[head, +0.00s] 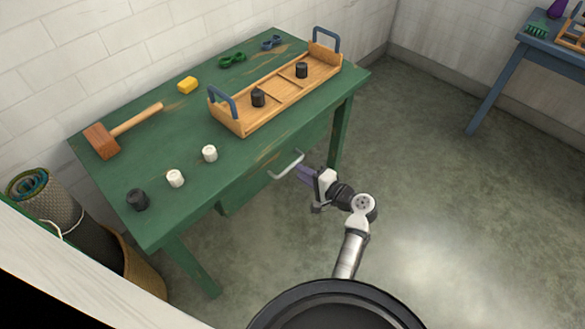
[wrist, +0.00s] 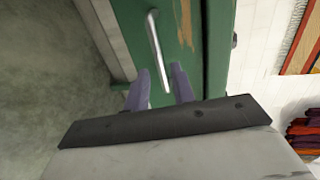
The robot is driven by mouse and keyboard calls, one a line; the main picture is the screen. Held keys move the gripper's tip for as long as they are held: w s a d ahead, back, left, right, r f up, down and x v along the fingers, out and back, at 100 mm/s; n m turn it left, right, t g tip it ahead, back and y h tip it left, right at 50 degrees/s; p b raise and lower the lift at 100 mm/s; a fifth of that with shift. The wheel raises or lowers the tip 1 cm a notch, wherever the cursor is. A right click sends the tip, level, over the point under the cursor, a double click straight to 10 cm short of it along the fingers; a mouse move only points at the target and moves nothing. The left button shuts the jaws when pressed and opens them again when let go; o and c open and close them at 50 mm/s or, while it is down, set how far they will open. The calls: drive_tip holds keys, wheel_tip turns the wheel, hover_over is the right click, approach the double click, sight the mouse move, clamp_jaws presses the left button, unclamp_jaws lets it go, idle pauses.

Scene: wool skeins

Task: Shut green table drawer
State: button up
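The green table (head: 140,205) stands against the white brick wall in the head view. Its green drawer (head: 245,190) is under the front edge; I cannot tell exactly how far it stands out. A pale bar handle (head: 287,165) is on the drawer front, and the handle (wrist: 156,40) also shows in the wrist view. My gripper (head: 303,173) is just right of the handle, low in front of the drawer. In the wrist view its purple fingers (wrist: 161,72) are apart, with the handle's lower end seen between them. I cannot tell whether they touch it.
On the table are a wooden tray (head: 240,128) with black spools, a mallet (head: 102,140), a yellow block (head: 187,85) and small white and black spools. A blue table (head: 500,75) stands at the right. The floor between the tables is clear.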

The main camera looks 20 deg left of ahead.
drive_tip(key=v, duration=0.7)
drive_tip(key=shift+d+b, duration=0.3)
drive_tip(key=shift+s, duration=0.1)
